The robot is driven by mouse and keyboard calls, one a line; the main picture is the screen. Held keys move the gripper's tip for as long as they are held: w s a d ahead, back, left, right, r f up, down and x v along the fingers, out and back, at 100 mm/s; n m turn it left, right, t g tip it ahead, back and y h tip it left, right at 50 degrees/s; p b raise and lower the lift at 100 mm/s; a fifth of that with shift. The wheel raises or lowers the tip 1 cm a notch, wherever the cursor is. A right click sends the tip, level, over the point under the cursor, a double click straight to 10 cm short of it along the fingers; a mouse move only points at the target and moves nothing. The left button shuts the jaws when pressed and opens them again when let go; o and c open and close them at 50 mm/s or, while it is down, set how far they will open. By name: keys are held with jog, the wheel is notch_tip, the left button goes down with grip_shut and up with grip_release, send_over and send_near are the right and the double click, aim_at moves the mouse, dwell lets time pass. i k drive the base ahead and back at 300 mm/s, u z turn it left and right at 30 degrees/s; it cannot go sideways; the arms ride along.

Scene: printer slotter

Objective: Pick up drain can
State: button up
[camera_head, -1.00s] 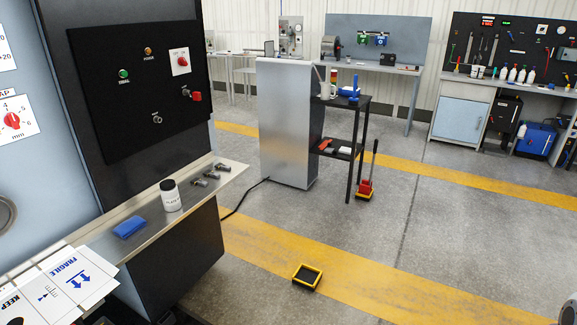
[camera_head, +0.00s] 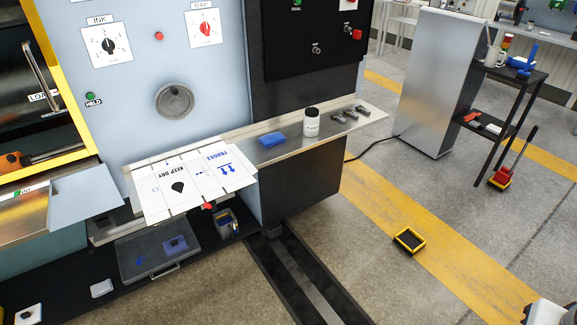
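No label that I can read names a drain can. A small open dark container (camera_head: 226,223) with a yellowish part stands low, below the machine front, at the right end of the dark lower ledge. A white jar with a black lid (camera_head: 311,123) stands upright on the metal shelf; its label is too small to read. I cannot tell for sure which of these is the drain can. No gripper fingers show. A pale part at the bottom right corner may be my own arm. Nothing is seen touching either container.
The metal shelf (camera_head: 270,149) also holds a blue cloth (camera_head: 265,136) and small metal parts (camera_head: 344,116). Printed sheets (camera_head: 196,179) overhang its left end. A grey tray (camera_head: 155,246) lies below. Dark floor rails (camera_head: 304,284) run forward. A yellow-black box (camera_head: 409,240) lies on the floor.

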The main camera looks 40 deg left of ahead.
aim_at(225, 222)
jog(key=u, duration=1.85)
jog(key=i, duration=0.8)
jog(key=u, duration=0.05)
